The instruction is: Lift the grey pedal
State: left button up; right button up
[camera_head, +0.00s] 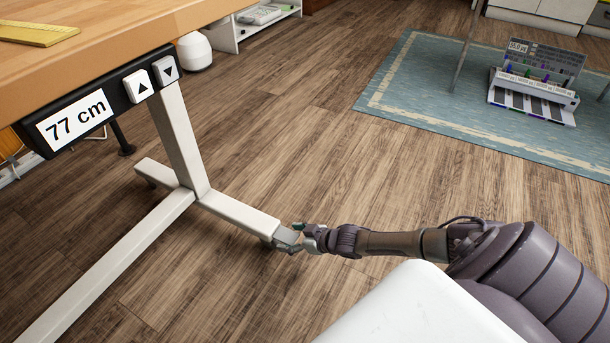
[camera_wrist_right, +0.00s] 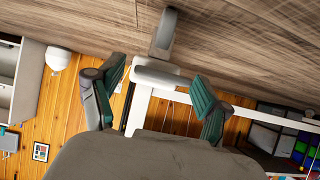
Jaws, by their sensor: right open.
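The grey pedal (camera_head: 286,236) sits low at the near end of the white desk foot, just above the floor. In the right wrist view it shows as a curved grey piece (camera_wrist_right: 164,32) beyond the fingers, in front of the white end of the foot (camera_wrist_right: 158,75). My right gripper (camera_head: 299,238) is at the pedal in the head view, with its fingers close to it; contact cannot be told. In the wrist view the green-padded fingers (camera_wrist_right: 158,82) are spread apart with nothing held between them. My left gripper is not in view.
The wooden desk (camera_head: 110,22) overhangs at upper left, with a control box (camera_head: 100,106) reading 77 cm. Its white leg (camera_head: 183,140) stands left of my right gripper. The wood floor (camera_head: 320,150) is clear up to a blue rug (camera_head: 430,90) bearing a display stand (camera_head: 535,82).

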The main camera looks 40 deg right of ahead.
jog(key=v, duration=1.1)
dwell(0.3)
